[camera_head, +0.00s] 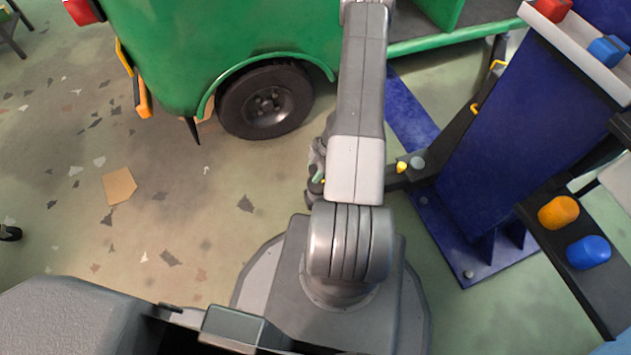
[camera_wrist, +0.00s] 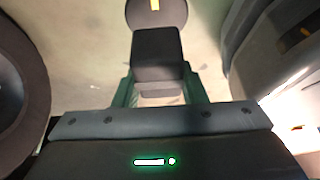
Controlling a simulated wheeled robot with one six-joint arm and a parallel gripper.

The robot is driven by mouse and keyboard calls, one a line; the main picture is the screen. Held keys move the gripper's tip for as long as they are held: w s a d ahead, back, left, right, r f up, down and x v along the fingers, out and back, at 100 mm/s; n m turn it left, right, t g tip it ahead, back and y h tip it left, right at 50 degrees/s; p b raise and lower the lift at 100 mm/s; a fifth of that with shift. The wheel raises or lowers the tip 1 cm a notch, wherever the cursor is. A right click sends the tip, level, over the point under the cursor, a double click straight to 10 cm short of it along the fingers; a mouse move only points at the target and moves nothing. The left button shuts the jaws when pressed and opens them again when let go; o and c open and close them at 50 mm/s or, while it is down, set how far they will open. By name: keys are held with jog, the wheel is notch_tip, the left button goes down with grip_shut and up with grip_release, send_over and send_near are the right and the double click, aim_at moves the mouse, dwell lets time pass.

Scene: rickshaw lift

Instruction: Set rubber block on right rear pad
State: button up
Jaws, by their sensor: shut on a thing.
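In the wrist view my gripper (camera_wrist: 158,88) is shut on a dark rubber block (camera_wrist: 157,52), held between its two green fingers. A round dark pad (camera_wrist: 142,14) with a yellow mark shows just beyond the block, partly covered by it. I cannot tell whether the block touches the pad. In the head view my arm hides the block and most of the gripper. A small green and grey part shows at the arm's left edge, near the end of a dark lift arm (camera_head: 398,182).
The green rickshaw (camera_head: 200,45) stands behind, with its rear wheel (camera_head: 266,100) left of my arm. The wheel (camera_wrist: 15,85) is close at left in the wrist view. A blue lift post (camera_head: 520,120) stands at right. Orange (camera_head: 558,212) and blue (camera_head: 588,252) knobs sit nearby. Left floor is mostly clear.

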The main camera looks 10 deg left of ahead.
jog(key=shift+f+b, duration=1.2)
jog(key=shift+f, duration=1.3)
jog(key=shift+f, duration=0.2)
jog(key=o, duration=1)
jog(key=shift+o, duration=0.2)
jog(key=shift+r, duration=0.1)
jog(key=p+v, duration=0.7)
jog(key=v, duration=0.5)
